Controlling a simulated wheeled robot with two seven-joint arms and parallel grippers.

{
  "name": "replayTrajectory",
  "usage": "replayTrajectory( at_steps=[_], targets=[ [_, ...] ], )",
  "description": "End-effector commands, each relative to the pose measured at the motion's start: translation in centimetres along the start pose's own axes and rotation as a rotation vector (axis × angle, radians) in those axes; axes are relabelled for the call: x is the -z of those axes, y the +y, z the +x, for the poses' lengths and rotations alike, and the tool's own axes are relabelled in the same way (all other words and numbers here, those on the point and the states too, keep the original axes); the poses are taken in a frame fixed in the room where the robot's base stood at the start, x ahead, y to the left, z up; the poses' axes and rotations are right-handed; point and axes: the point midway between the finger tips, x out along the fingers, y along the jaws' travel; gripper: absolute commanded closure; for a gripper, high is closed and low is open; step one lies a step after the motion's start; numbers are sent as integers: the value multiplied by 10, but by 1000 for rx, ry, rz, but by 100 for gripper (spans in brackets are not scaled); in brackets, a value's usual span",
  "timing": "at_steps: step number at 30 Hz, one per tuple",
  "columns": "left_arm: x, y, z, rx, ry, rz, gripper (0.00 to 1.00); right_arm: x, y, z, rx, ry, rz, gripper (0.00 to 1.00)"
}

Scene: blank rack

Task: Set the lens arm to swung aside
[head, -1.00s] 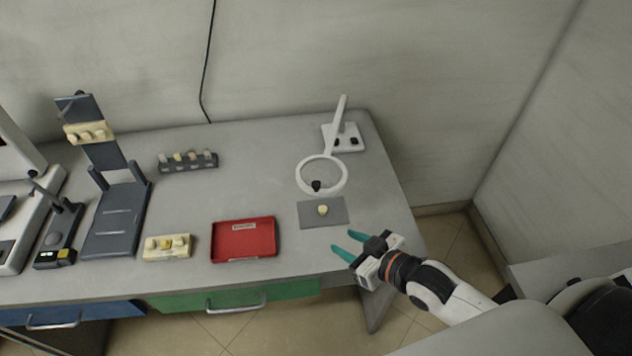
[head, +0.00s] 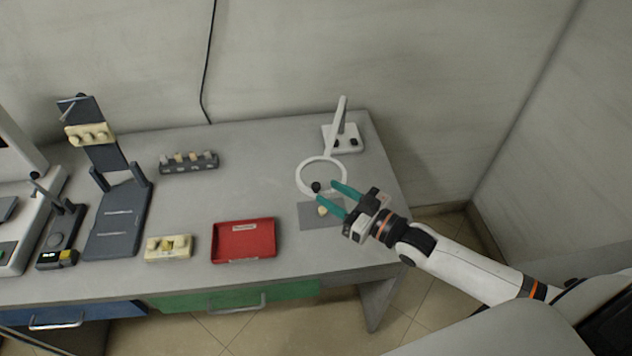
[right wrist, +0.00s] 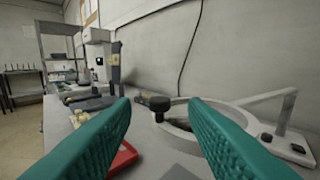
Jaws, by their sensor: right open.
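The lens arm is a white ring (head: 299,187) on a white post (head: 338,118) that rises from a white base (head: 351,145) at the back right of the table. A black knob (head: 316,187) sits on the ring's near edge. The ring stands just behind a grey mat (head: 309,217) with a small cream piece (head: 322,211) on it. My right gripper (head: 339,193) is open and empty, its teal fingers beside the knob and over the mat. In the right wrist view the knob (right wrist: 159,104) shows between the open fingertips, beyond them. My left gripper is not in view.
A red tray (head: 243,256) and a cream block with pegs (head: 168,248) lie along the front. A dark rack (head: 188,164) stands at the back, and a dark stand (head: 118,225) is at left. The table between rack and ring is clear.

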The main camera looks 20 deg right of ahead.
Motion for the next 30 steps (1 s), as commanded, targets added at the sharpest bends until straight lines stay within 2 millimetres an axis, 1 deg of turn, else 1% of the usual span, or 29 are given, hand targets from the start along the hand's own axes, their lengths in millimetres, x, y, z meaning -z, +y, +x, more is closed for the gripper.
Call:
replayTrajectory(
  at_steps=[1, 3, 6, 9, 13, 21, 23, 28, 29, 30],
  targets=[
    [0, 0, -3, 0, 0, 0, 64, -2, -1, 10, 2, -3, 0, 60],
    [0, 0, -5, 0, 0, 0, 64, -2, 0, 21, 1, -2, 0, 60],
    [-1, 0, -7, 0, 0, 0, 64, -2, -1, 35, 1, -1, 0, 60],
    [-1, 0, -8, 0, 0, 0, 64, 0, 0, 44, 1, 1, 0, 60],
    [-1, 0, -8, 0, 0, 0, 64, 0, 0, 50, 0, 2, 0, 60],
    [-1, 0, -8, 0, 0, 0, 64, 1, 0, 51, 0, 3, 0, 60],
    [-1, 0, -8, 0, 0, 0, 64, 1, 0, 51, 0, 2, 0, 68],
    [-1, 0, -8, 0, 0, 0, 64, 1, 0, 51, 0, 2, 0, 96],
    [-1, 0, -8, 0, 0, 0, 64, 1, 0, 51, 0, 2, 0, 100],
    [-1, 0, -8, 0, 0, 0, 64, 1, 0, 51, 0, 2, 0, 100]
  ],
)
